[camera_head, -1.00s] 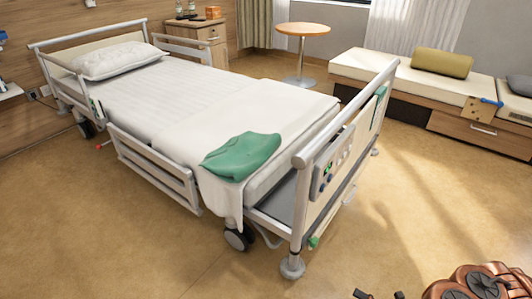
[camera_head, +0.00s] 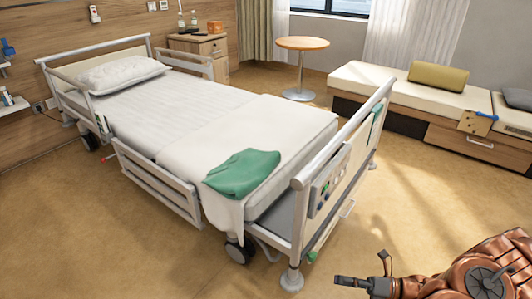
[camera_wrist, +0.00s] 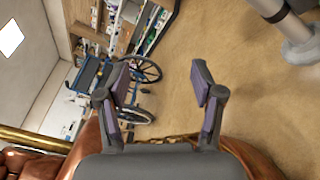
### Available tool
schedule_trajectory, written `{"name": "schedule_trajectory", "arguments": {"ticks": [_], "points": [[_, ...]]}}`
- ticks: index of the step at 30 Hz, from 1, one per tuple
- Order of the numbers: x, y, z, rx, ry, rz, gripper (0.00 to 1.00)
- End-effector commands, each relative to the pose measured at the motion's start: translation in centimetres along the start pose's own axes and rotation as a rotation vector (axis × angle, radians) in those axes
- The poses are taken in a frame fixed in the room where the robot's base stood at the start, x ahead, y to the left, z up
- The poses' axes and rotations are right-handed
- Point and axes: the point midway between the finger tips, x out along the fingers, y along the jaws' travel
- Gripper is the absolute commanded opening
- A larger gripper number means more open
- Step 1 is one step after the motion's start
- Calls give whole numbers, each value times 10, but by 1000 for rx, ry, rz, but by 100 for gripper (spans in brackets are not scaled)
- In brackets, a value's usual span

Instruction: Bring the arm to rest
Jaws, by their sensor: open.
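My gripper (camera_head: 366,279) shows at the bottom right of the head view, at the end of my copper-coloured arm. It is above the floor, to the right of the bed's foot end and apart from it. In the wrist view my gripper (camera_wrist: 160,88) has its two dark fingers spread wide with nothing between them. The bare floor (camera_wrist: 170,60) shows beyond the fingers.
The bed (camera_head: 180,195) with a green cloth (camera_head: 242,174) stands left of my arm. A bench (camera_head: 400,88) and a round table (camera_head: 303,44) stand at the back. A wheelchair (camera_wrist: 140,70) shows in the wrist view. The floor right of the bed is clear.

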Motion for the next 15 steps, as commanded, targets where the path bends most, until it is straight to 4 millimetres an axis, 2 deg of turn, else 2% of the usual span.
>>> {"name": "schedule_trajectory", "arguments": {"ticks": [1,4,15], "points": [[7,21,12,-53,39,11,67],[20,51,23,-156,117,36,67],[57,158,47,-531,401,138,67]]}}
